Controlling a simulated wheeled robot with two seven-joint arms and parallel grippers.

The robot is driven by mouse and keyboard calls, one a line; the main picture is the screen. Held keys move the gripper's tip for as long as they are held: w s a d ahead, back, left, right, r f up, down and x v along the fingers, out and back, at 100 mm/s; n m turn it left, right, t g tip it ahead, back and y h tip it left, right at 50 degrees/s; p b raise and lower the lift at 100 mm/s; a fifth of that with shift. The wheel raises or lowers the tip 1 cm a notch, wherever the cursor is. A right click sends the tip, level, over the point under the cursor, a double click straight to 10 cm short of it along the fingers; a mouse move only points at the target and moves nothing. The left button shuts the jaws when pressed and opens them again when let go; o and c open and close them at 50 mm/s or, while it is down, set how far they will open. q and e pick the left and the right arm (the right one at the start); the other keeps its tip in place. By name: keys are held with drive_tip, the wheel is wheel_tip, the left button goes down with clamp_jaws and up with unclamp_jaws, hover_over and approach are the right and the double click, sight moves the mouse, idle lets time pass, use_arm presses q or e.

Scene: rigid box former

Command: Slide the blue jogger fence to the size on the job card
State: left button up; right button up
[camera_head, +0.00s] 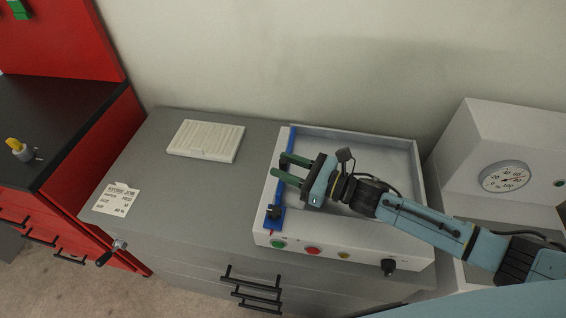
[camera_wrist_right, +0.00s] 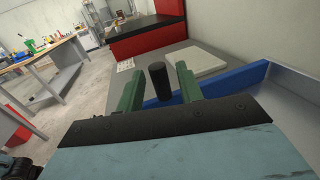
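The blue jogger fence (camera_head: 291,141) lies along the left side of the white box former (camera_head: 345,247). The job card (camera_head: 116,198) lies left on the grey top and seems to read size M. My left gripper is not in view.
A grey machine with a dial (camera_head: 505,178) stands right. A red cabinet stands left.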

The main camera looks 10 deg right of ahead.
drive_tip(key=shift+w+a, duration=0.35)
drive_tip(key=shift+a, duration=0.1)
clamp_jaws()
drive_tip(key=shift+s+d, duration=0.35)
drive_tip(key=shift+d, duration=0.4)
drive_tip(key=shift+s+d, duration=0.3)
drive_tip(key=shift+d, duration=0.45)
unclamp_jaws()
